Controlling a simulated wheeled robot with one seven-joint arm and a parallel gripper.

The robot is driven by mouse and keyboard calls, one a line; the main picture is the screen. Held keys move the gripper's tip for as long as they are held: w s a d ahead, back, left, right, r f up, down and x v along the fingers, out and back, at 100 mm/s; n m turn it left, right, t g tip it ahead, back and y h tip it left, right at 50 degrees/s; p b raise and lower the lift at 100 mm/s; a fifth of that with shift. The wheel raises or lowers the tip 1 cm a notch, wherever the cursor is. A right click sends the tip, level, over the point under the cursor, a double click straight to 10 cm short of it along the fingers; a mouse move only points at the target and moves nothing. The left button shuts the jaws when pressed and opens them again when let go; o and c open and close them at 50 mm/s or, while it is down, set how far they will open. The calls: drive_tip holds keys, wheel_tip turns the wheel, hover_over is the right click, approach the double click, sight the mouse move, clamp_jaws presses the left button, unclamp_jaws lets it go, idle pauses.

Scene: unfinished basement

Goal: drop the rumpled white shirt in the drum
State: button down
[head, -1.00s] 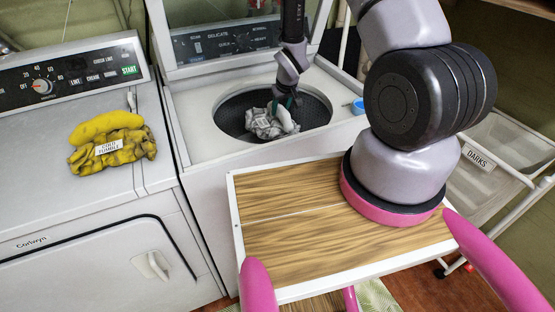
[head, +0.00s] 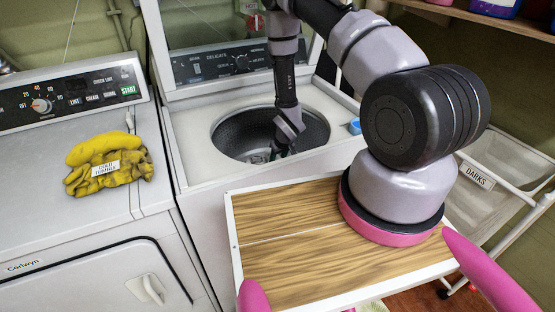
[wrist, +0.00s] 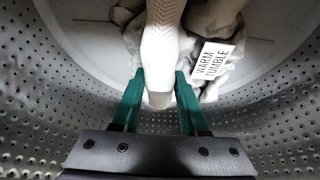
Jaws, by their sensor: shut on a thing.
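The rumpled white shirt (wrist: 212,20) shows in the wrist view as pale folds bearing a WARM TUMBLE tag. A pale ribbed part of it lies between the teal fingers of my gripper (wrist: 158,88), which is shut on it. The perforated metal drum (wrist: 42,105) surrounds the fingers and the shirt. In the head view the drum (head: 240,128) is open at the top of the washer, and my gripper (head: 281,150) reaches down inside it. The near rim hides most of the shirt there and the fingertips.
A blue cap (head: 355,126) sits right of the drum opening. The washer's raised lid (head: 230,35) stands behind. A wooden-topped tray (head: 290,260) is in front, and a DARKS hamper (head: 500,165) stands right.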

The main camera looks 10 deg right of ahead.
drive_tip(key=shift+f, duration=0.55)
drive_tip(key=shift+c, duration=2.2)
unclamp_jaws()
